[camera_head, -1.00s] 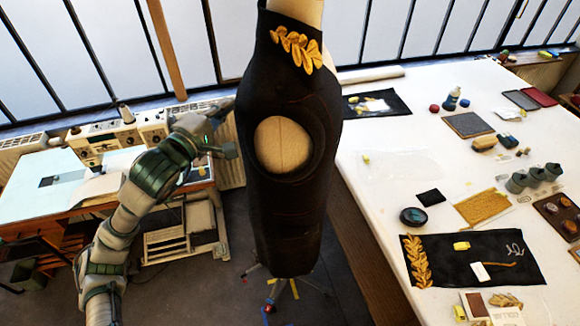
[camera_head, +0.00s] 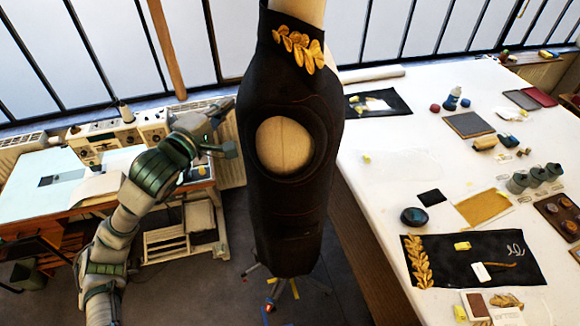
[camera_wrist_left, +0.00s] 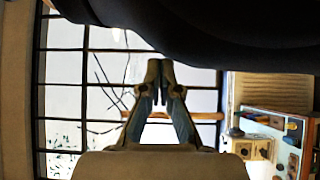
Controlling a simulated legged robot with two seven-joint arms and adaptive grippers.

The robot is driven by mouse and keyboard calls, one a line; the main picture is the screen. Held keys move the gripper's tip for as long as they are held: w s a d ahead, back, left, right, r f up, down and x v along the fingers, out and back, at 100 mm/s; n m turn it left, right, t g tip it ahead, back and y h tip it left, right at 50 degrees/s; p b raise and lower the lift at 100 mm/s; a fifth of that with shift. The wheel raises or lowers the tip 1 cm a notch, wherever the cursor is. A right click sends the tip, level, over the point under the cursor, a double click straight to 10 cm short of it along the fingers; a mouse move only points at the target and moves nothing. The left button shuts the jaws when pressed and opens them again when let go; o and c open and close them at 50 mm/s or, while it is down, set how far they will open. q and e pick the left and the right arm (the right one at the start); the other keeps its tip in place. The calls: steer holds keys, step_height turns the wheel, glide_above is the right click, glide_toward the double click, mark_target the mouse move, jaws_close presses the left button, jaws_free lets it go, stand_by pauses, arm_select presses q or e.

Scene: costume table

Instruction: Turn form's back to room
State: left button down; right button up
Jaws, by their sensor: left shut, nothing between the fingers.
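The dress form (camera_head: 285,215) stands upright in the middle of the head view, wearing a dark garment with gold leaf embroidery (camera_head: 298,48) at the collar. A round pale armhole (camera_head: 285,146) faces my camera. My left gripper (camera_head: 230,126) is at the form's left side, close to the garment; whether it touches is unclear. In the left wrist view its fingers (camera_wrist_left: 160,75) are together and empty, with the dark garment (camera_wrist_left: 220,30) just beyond them. My right gripper is not in view.
A white worktable (camera_head: 380,195) with samples, pads and bottles lies to the right of the form. A sewing machine table (camera_head: 50,185) stands at the left. Windows run behind. Some floor around the form's wheeled base (camera_head: 280,290) is clear.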

mark_target(251, 117)
arm_select(q)
steer(key=shift+s+d, duration=0.25)
steer(key=shift+d, duration=0.15)
steer(key=s+d+n+y+b, duration=0.1)
steer(key=s+d+n+t+y, duration=0.1)
steer(key=d, duration=0.1)
steer(key=shift+s+d+y+b, duration=0.1)
steer(key=shift+s+y+b, duration=0.1)
steer(key=shift+y+b, duration=0.2)
steer(key=shift+s+d+f+n+y+b, duration=0.15)
steer(key=shift+d+y+b, duration=0.1)
steer(key=shift+d+b, duration=0.3)
steer(key=shift+s+d+r+n+y+b, duration=0.15)
steer(key=shift+d+y+b, duration=0.15)
steer(key=shift+b, duration=0.3)
steer(key=shift+s+d+r, duration=0.15)
steer(key=shift+s+d, duration=0.05)
steer(key=shift+d, duration=0.2)
steer(key=shift+w+a, duration=0.1)
